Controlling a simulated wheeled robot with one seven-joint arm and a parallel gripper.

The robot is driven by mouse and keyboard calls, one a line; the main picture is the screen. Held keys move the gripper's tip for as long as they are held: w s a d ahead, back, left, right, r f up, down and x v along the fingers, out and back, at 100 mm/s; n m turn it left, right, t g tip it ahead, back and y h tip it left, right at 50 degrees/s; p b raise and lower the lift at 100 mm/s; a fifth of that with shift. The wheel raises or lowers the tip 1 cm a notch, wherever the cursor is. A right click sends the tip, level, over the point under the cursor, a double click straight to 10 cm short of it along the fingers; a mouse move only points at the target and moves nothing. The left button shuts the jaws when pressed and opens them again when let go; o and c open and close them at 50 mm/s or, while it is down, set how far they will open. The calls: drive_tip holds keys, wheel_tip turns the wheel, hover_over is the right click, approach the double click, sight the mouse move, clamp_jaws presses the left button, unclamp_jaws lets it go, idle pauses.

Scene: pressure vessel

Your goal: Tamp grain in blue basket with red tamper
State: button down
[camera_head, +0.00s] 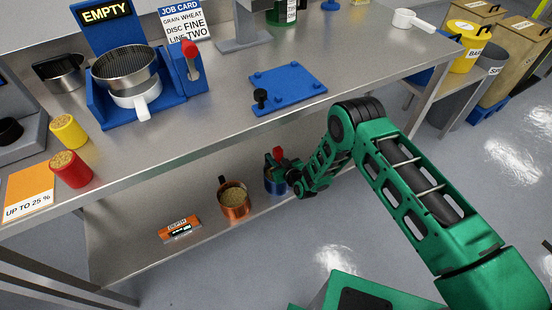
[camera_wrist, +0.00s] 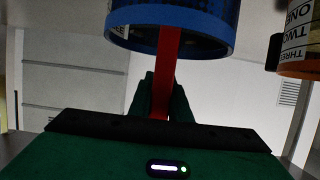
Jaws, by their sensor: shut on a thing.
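A blue round container (camera_head: 272,184), likely the blue basket, stands on the lower shelf. A red piece (camera_head: 278,153) rises at its rim. My gripper (camera_head: 293,172) is at the container's right side. In the wrist view, the blue container (camera_wrist: 185,40) is close in front of my gripper (camera_wrist: 160,100), and the red piece (camera_wrist: 166,75) runs from it down between my fingers. My gripper is shut on this red piece. I cannot tell whether it is the tamper or a handle of the container.
A copper container (camera_head: 235,208) of grain stands left of the blue one, near an orange box (camera_head: 180,229). The bench edge overhangs the shelf.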

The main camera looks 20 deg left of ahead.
drive_tip(key=shift+r, duration=0.2)
drive_tip(key=shift+r, duration=1.3)
drive_tip(key=shift+f, duration=0.1)
drive_tip(key=shift+f, duration=1.35)
drive_tip(key=shift+r, duration=0.1)
drive_tip(key=shift+r, duration=1.35)
drive_tip(key=shift+f, duration=0.2)
drive_tip(key=shift+f, duration=1.25)
